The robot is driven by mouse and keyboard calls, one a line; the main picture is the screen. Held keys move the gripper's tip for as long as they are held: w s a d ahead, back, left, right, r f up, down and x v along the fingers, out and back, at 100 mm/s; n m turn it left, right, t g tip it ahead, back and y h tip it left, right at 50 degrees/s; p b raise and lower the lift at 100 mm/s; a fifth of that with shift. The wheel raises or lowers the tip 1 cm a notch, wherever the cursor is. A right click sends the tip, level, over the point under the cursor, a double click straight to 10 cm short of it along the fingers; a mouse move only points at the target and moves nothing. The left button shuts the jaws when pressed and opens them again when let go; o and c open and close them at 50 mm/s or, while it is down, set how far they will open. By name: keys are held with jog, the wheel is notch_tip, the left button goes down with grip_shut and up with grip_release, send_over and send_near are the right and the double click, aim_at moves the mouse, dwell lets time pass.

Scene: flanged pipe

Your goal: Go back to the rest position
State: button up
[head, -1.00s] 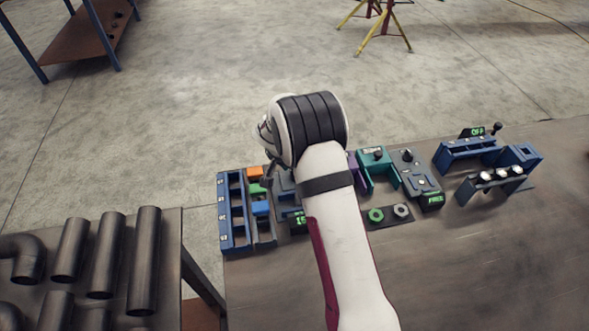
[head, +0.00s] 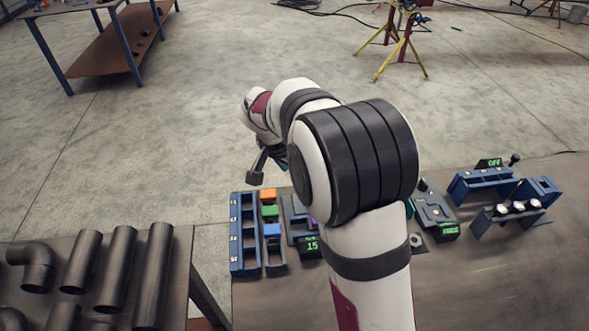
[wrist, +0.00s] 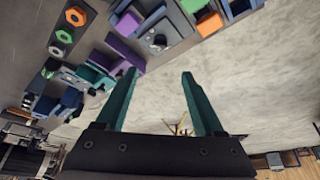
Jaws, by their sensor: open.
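My gripper shows in the wrist view (wrist: 160,78) with its two dark green fingers spread apart and nothing between them. Past the fingers, the wrist view shows bare concrete floor and part of the workbench. In the head view my arm rises from the bench's front and bends left, with its wrist end raised beyond the bench's far edge. The gripper is mostly hidden there behind my arm; only a dark piece and a bit of green show near the wrist.
The workbench (head: 490,285) carries a blue rack (head: 243,235), colored blocks (head: 270,212), a fixture reading FREE (head: 433,213) and one reading OFF (head: 485,182). A side table at left holds dark pipes (head: 118,268). Open floor (head: 190,130) lies beyond.

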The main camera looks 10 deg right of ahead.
jog(key=s+d+r+g+y, duration=0.15)
jog(key=s+r, duration=0.35)
jog(key=s, duration=0.5)
jog(key=s+a+n+g+y, duration=0.2)
jog(key=s+n+y, duration=0.1)
jog(key=s, duration=2.1)
jog(key=shift+a+f, duration=0.15)
jog(key=shift+f, duration=0.15)
jog(key=shift+y, duration=0.25)
jog(key=shift+c, duration=0.2)
